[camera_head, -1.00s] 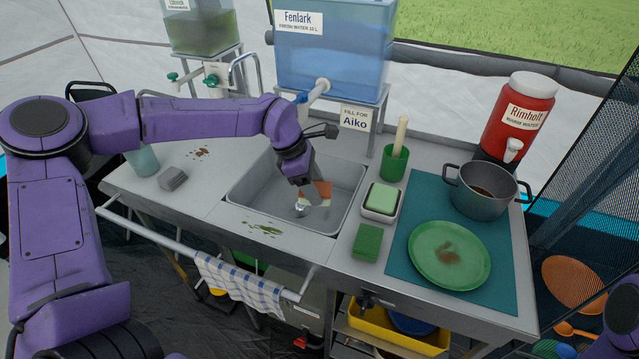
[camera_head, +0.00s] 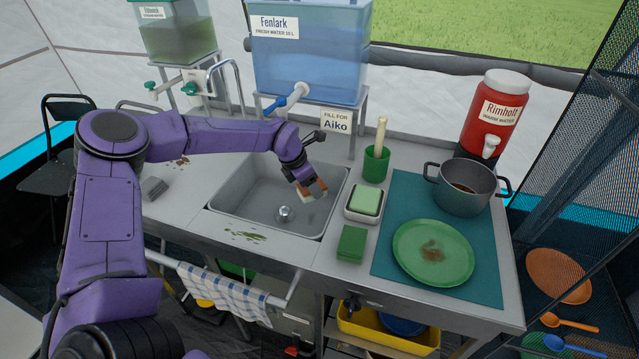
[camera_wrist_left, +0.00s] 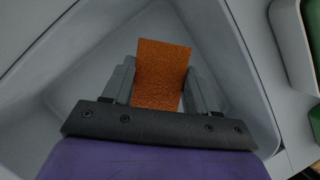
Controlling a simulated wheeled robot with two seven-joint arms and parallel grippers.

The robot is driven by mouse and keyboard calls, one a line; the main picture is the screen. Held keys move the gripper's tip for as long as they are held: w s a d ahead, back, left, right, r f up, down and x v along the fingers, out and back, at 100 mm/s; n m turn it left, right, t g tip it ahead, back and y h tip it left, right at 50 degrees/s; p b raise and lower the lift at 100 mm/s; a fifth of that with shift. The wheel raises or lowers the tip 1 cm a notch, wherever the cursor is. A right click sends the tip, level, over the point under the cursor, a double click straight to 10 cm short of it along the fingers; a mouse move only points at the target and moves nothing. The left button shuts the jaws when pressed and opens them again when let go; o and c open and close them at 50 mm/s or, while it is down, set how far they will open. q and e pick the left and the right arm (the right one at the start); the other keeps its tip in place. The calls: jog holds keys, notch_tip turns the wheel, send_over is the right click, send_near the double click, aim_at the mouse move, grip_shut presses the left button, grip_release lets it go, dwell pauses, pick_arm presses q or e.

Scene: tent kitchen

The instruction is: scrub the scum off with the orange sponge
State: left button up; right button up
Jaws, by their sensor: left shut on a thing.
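My left gripper (camera_head: 306,190) is shut on the orange sponge (camera_head: 318,187), inside or just above the right side of the grey sink basin (camera_head: 262,188). In the left wrist view the orange sponge (camera_wrist_left: 161,75) stands out between the two fingers (camera_wrist_left: 158,95), with the basin walls around it. Whether it touches the basin is unclear. A green scum smear (camera_head: 244,235) lies on the counter along the sink's front edge. Brown crumbs (camera_head: 182,161) lie left of the sink, partly behind my arm. A green plate (camera_head: 405,250) has a brown stain. My right gripper is out of view.
Right of the sink stand a soap dish with a pale green block (camera_head: 365,201), a green sponge (camera_head: 352,243) and a green cup with a handle (camera_head: 376,165). A pot (camera_head: 466,188) stands on the teal mat (camera_head: 390,287). The blue water tank's tap (camera_head: 290,97) overhangs the sink's back.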

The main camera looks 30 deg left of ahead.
pick_arm(q)
jog(key=shift+f+b, duration=1.95)
jog(key=shift+f, duration=1.05)
jog(key=shift+f+b, duration=0.7)
jog(key=shift+f, duration=0.05)
